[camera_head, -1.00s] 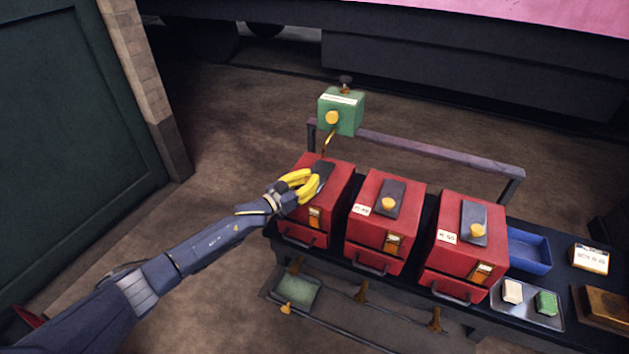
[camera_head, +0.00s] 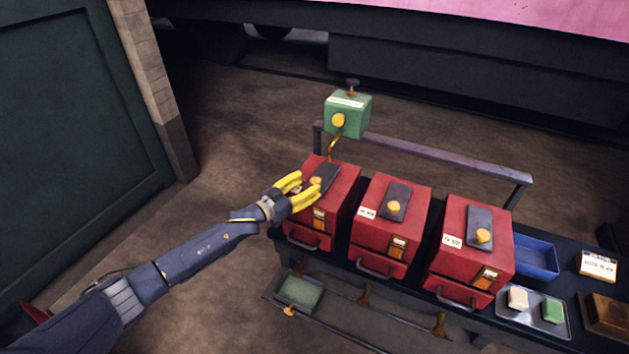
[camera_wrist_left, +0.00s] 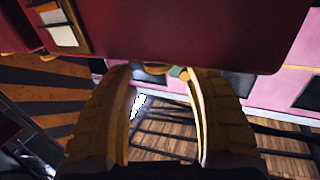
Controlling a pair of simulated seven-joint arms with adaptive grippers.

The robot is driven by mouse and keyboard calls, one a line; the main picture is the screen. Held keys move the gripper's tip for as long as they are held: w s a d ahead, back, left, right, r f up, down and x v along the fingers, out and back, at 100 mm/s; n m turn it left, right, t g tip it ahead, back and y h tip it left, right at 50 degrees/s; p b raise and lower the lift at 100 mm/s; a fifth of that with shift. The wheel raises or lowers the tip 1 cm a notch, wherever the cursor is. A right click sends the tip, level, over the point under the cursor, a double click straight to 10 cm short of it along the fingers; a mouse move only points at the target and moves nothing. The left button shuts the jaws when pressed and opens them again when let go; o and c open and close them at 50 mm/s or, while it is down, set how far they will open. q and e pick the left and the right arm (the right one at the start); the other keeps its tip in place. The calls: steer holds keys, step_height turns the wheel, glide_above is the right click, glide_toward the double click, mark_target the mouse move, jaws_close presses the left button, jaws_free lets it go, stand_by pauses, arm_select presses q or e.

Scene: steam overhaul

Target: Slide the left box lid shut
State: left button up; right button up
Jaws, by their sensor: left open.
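The left red box (camera_head: 343,209) stands at the left end of the bench. Its dark grey lid (camera_head: 329,174) lies on the sloping top, with a round yellow knob (camera_head: 316,182) on it. My left gripper (camera_head: 309,183) is open at the lid, its yellow fingers spread on either side of the knob. Whether they touch it I cannot tell. In the left wrist view the two fingers (camera_wrist_left: 158,75) stand apart below a red box face (camera_wrist_left: 180,35), and a yellow round piece (camera_wrist_left: 157,69) shows between their tips. The fingers partly hide the lid. My right gripper is not in view.
The middle red box (camera_head: 376,233) and right red box (camera_head: 458,257) stand close beside it, each with a grey lid and yellow knob. A green box (camera_head: 347,115) rises behind, near a rail (camera_head: 440,156). A blue tray (camera_head: 535,258) and metal tray (camera_head: 535,325) lie at right.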

arm_select(q)
steer(key=v, duration=0.8)
steer(key=shift+r, duration=0.1)
